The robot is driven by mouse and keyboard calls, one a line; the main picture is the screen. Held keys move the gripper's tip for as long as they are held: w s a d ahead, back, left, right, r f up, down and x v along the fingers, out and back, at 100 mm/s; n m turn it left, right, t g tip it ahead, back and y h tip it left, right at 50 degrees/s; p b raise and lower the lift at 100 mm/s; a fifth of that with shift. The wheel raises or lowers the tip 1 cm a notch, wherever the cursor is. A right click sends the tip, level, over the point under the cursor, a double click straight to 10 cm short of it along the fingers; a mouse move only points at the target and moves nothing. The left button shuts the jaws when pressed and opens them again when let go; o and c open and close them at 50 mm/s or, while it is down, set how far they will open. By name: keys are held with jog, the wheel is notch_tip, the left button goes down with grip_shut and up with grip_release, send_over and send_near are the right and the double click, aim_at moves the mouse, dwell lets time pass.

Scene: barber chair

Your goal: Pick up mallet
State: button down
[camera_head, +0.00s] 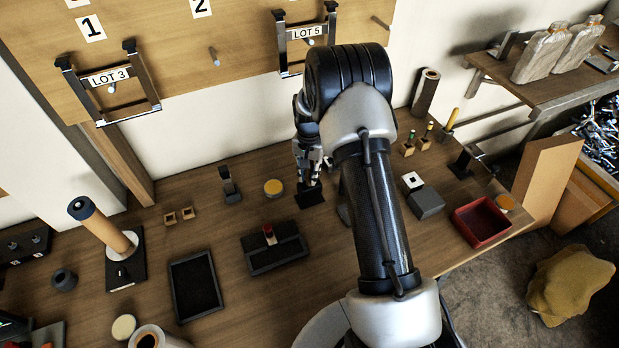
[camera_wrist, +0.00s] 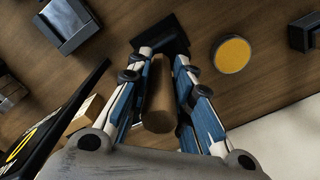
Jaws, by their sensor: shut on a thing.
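In the wrist view a brown cylindrical piece (camera_wrist: 158,108), which looks like the mallet's handle, stands between the two fingers of my gripper (camera_wrist: 162,62). The fingers are shut on it. A dark square block (camera_wrist: 160,32) lies beyond the fingertips; whether it is the mallet's head or a separate base I cannot tell. In the head view my gripper (camera_head: 312,176) points down over this dark block (camera_head: 310,197), which looks to be on or just above the table. The brown piece is mostly hidden there by my gripper and arm.
A round yellow-topped thing (camera_head: 273,188) is close left of my gripper on the wooden table (camera_head: 225,250). A dark holder (camera_head: 230,188) stands farther left. A black tray (camera_head: 275,256) with a red-topped piece is in front. A red tray (camera_head: 478,222) sits right. A pegboard rises behind.

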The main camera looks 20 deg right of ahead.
notch_tip(320, 180, up, 17)
jog(key=p, duration=0.2)
jog(key=shift+f, duration=0.1)
